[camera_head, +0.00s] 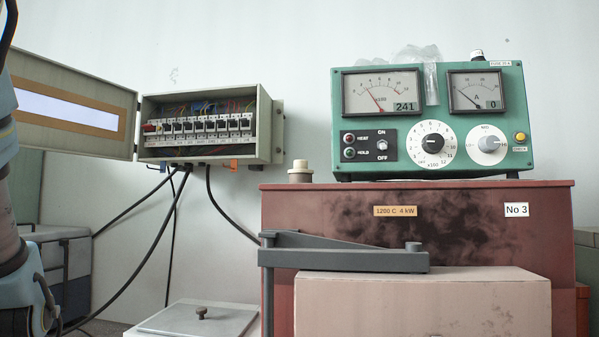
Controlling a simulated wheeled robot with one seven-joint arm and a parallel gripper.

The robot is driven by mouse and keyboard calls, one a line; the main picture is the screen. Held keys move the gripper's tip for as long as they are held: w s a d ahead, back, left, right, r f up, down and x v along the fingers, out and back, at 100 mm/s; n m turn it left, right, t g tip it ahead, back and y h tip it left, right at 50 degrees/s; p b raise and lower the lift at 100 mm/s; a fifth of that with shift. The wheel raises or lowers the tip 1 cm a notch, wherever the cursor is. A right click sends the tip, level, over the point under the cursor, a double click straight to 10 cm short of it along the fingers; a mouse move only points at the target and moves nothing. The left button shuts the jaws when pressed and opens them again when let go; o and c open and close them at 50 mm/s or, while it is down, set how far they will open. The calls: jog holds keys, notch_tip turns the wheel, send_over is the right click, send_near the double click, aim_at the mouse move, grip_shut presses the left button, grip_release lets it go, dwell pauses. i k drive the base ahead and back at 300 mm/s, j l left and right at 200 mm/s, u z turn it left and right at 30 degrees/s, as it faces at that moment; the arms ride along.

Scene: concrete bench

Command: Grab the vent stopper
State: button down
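The vent stopper (300,173) looks like a small cream plug with a narrower top and a darker, wider base. It stands upright on the top left corner of the dark red kiln (470,235). Nothing touches it from the sides, and the wall is behind it. How far it sits down into the kiln top cannot be seen. Part of my arm shows at the left edge, well left of the stopper. My gripper's fingers are not in view.
A green control box (432,160) with dials stands on the kiln, right of the stopper. A grey hinged bar (345,259) crosses the kiln front. An open fuse box (205,151) with hanging black cables is on the wall. A grey lid (185,322) lies low in front.

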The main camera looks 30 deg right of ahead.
aim_at(301, 166)
jog(key=k+l+u, duration=0.3)
jog(key=l, duration=0.25)
jog(key=k+l+u, duration=0.3)
jog(key=k+l, duration=0.15)
